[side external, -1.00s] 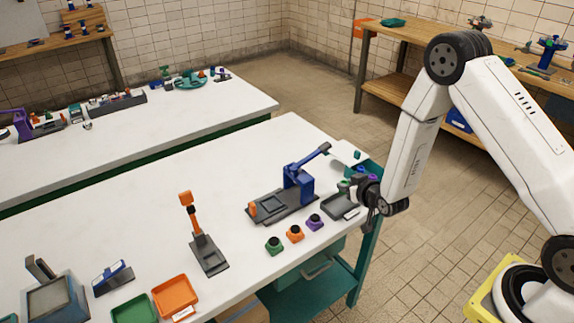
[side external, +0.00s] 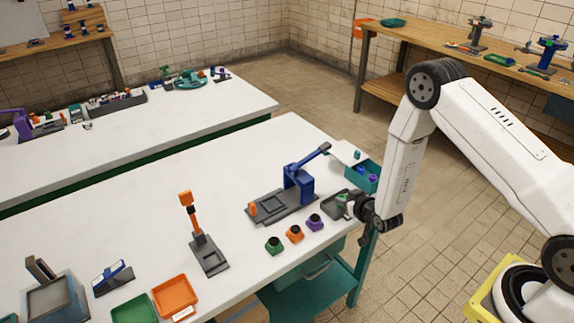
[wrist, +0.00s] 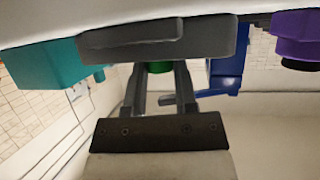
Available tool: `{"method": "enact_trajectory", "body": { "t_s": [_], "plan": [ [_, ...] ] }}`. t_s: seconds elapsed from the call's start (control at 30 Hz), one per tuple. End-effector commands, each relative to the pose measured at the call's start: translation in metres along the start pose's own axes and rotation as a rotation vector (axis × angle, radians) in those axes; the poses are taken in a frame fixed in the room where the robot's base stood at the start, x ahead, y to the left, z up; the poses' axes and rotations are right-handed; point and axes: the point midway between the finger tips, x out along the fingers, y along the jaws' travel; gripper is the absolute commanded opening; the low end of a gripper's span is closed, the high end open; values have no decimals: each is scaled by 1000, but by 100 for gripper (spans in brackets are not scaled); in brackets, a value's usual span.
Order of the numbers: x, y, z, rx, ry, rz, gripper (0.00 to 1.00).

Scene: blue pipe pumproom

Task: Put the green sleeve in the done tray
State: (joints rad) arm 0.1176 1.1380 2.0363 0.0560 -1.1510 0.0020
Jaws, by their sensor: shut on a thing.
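The green sleeve (side external: 343,197) is held in my gripper (side external: 348,202) at the grey tray (side external: 333,207) near the table's right end. My gripper is shut on the sleeve. In the wrist view, which is upside down, a strip of green (wrist: 158,67) shows between the fingers (wrist: 157,75), and the near wall of the grey tray (wrist: 160,40) hides the rest. The sleeve appears to be at or inside the tray; I cannot tell whether it touches the floor of it. No readable label shows which tray is the done tray.
A teal box (side external: 357,180) with purple and blue parts stands just behind. The blue press (side external: 298,184) is left of the tray. Green (side external: 274,246), orange (side external: 295,233) and purple (side external: 314,222) parts line the front edge. Orange (side external: 175,297) and green (side external: 133,310) trays lie front left.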

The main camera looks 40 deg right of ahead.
Motion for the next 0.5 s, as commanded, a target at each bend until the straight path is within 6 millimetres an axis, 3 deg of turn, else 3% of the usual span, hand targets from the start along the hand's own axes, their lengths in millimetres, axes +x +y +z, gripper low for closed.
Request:
{"method": "enact_trajectory", "body": {
  "t_s": [0.43, 0.47, 0.5],
  "plan": [
    [2, 0, 3, 0, 2, 0, 0],
    [2, 0, 3, 0, 1, 0, 38],
    [2, 0, 3, 0, 2, 0, 51]
  ]
}}
